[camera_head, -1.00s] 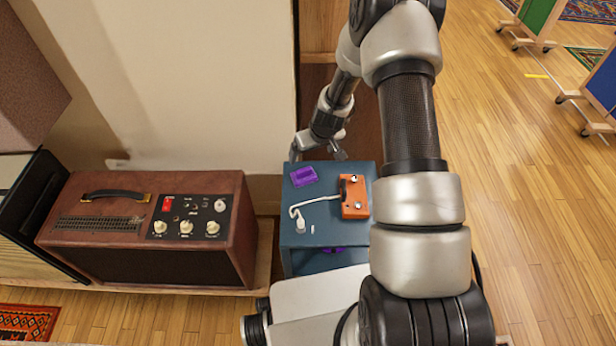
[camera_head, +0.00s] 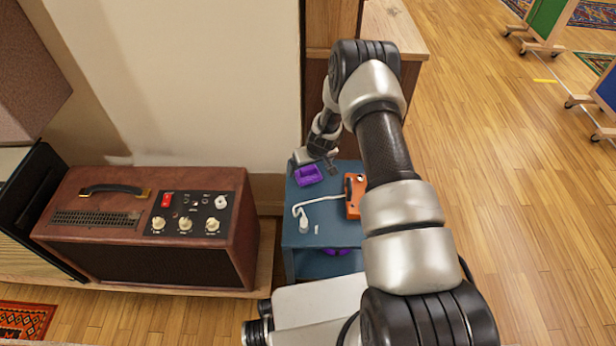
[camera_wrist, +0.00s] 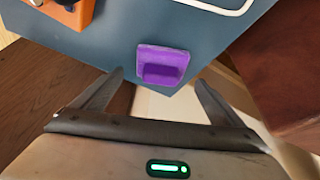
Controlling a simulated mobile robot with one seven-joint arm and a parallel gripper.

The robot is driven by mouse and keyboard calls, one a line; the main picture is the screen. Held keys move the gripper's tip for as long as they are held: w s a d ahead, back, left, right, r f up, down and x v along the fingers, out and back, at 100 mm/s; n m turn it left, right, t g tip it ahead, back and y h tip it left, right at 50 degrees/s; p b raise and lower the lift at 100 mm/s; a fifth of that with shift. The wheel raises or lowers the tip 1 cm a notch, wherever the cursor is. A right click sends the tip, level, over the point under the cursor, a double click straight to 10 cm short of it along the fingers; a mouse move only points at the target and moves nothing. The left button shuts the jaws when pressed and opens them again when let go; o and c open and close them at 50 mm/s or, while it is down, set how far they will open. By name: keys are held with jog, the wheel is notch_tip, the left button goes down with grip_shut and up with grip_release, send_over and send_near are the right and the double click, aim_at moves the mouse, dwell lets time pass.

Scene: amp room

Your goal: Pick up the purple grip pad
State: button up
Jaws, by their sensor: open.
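The purple grip pad (camera_head: 307,175) lies near the back left corner of the blue-grey cart top (camera_head: 335,230). It also shows in the wrist view (camera_wrist: 162,65), ahead of my fingertips and roughly between their lines. My gripper (camera_wrist: 158,82) is open and empty, its two fingers spread wide. In the head view my gripper (camera_head: 318,162) is at the back edge of the cart, just behind the pad. I cannot tell its exact height above the cart top.
An orange box (camera_head: 353,196) with a white cable (camera_head: 318,201) sits right of the pad. A small white item (camera_head: 317,229) lies nearer the front. A brown amplifier (camera_head: 150,225) stands left of the cart. A wall is behind; open wood floor lies right.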

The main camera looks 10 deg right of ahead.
aim_at(308, 169)
jog(key=x, duration=0.3)
jog(key=shift+b, duration=0.35)
jog(key=c, duration=1.3)
jog(key=shift+o, duration=0.2)
notch_tip(308, 169, up, 10)
jog(key=p, duration=0.3)
